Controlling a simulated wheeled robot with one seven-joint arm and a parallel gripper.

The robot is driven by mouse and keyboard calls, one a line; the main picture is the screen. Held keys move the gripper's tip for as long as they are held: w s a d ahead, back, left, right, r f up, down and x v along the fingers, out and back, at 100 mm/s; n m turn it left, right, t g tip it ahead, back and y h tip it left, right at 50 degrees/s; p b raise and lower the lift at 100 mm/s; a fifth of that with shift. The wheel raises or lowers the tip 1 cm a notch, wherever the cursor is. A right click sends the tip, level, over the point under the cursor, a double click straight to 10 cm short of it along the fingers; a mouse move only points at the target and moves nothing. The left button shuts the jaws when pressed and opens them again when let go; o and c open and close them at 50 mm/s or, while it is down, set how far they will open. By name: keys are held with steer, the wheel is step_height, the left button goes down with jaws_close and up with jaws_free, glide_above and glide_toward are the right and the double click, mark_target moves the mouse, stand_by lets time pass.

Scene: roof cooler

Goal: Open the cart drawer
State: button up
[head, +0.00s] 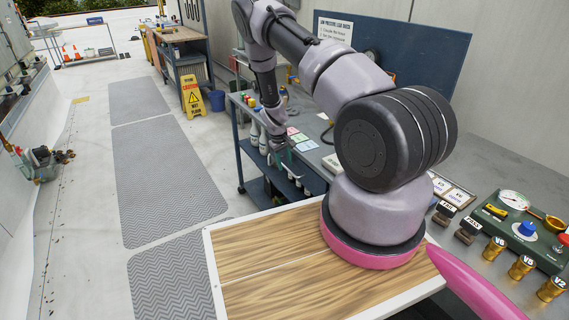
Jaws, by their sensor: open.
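A dark blue cart (246,146) stands beyond my arm's base, near the middle of the view. Its top tray holds spray bottles and coloured cards, and a lower blue shelf shows beneath. I cannot clearly make out the drawer front or its handle; my arm and the cart's contents cover part of that side. My gripper (281,154) points down at the cart's near side, close to the white bottles. It is small in the view, open, and nothing shows held in it. I cannot tell whether it touches the cart.
A grey bench (470,215) with gauges and brass fittings runs along the right. A yellow wet-floor sign (193,97) and a blue bucket (217,100) stand behind the cart. Grey mats (165,180) lie on open floor to the left. A wood-topped surface (265,245) lies in front.

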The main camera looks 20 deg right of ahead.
jaws_close()
stand_by(1.5)
